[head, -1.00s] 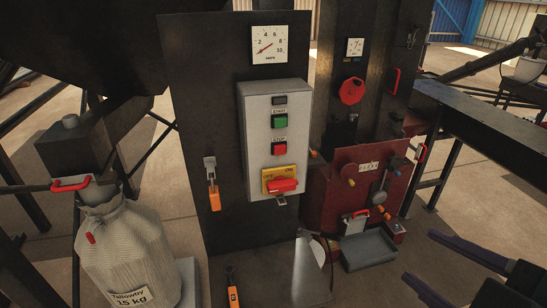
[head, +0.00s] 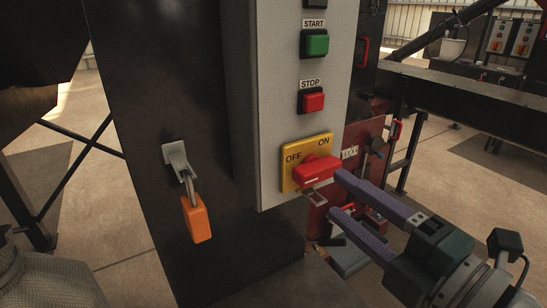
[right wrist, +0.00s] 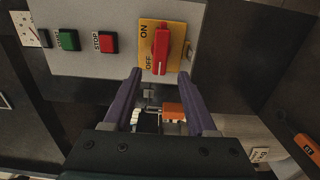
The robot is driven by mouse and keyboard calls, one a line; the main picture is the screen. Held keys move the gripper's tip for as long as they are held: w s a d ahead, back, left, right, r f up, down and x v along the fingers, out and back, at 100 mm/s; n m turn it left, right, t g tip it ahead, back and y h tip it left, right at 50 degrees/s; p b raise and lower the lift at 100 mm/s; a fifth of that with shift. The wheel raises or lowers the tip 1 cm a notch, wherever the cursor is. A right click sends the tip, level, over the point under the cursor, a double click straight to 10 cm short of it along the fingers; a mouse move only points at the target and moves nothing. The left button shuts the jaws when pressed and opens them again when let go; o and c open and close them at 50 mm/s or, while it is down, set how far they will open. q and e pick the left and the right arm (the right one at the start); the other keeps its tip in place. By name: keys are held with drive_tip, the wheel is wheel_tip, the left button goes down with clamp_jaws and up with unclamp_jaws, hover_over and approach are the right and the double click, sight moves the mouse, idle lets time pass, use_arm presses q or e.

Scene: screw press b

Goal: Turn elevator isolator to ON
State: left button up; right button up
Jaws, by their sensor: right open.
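The elevator isolator is a red rotary handle (head: 318,170) on a yellow plate (head: 291,177) marked OFF at left and ON at right, low on a grey control box (head: 285,95). The handle lies roughly crosswise on the plate; in the right wrist view the handle (right wrist: 161,48) has a white mark at its OFF-side end. My right gripper (head: 340,195) is open and empty, with purple fingers close to the handle. In the right wrist view its fingertips (right wrist: 161,74) flank the line of the handle and seem short of it. My left gripper is out of view.
An orange padlock (head: 196,218) hangs from a hasp left of the box. A green START button (head: 314,43) and red STOP button (head: 313,102) sit above the isolator. A small metal tab (head: 317,199) projects below it. A dark beam (head: 470,88) runs at right.

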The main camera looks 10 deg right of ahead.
sight(316, 179)
drive_tip(key=x, duration=0.6)
clamp_jaws()
idle(0.4)
